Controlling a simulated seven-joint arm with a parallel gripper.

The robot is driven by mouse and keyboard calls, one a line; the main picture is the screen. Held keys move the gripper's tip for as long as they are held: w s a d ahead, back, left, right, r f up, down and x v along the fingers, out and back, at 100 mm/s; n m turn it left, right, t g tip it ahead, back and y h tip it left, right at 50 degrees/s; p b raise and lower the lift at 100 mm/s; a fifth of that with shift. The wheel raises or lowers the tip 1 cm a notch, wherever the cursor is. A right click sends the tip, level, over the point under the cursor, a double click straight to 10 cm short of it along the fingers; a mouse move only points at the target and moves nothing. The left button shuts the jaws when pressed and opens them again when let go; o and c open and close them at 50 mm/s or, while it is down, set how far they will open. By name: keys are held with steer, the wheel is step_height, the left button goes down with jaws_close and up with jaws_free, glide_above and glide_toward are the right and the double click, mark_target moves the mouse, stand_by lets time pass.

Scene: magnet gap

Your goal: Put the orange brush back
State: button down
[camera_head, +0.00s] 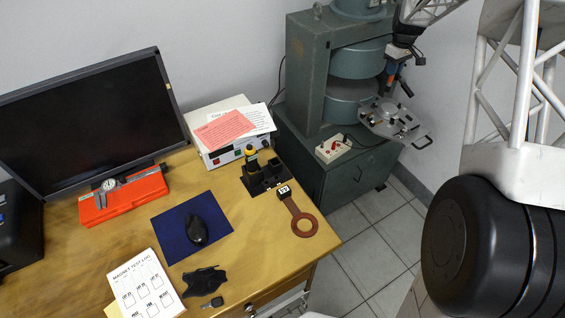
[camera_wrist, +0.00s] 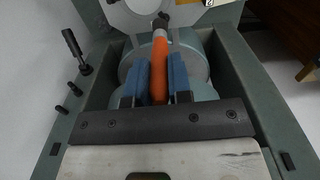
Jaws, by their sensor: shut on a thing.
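The orange brush (camera_wrist: 159,66) is between the two blue fingers of my gripper (camera_wrist: 160,64) in the wrist view. The gripper is shut on its orange shaft, and the shaft's far end reaches a dark piece near the magnet. In the head view my gripper (camera_head: 397,70) is at the right side of the green magnet (camera_head: 309,80), above the metal tray. The brush is small there and partly hidden by the fingers.
A metal tray with small parts (camera_head: 369,123) juts from the magnet. A red-buttoned control box (camera_head: 333,149) sits below. The wooden desk (camera_head: 262,252) holds a monitor (camera_head: 90,120), calipers on an orange case (camera_head: 122,201), a mouse on a blue mat (camera_head: 168,222) and a copper ring probe (camera_head: 304,225).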

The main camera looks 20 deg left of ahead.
steer(key=s+a+r+n, duration=0.1)
steer(key=s+a+n, duration=0.1)
steer(key=s+a, duration=1.8)
steer(key=s+a+n, duration=0.1)
steer(key=s+a, duration=0.5)
steer(key=s, duration=0.4)
steer(key=s+a+n, duration=0.1)
steer(key=s+a, duration=0.6)
steer(key=s, duration=0.3)
steer(key=shift+f, duration=0.3)
steer(key=shift+a, duration=0.1)
step_height(320, 180, down, 6)
steer(key=shift+f, duration=0.15)
steer(key=shift+f, duration=1.85)
steer(key=shift+f, duration=0.15)
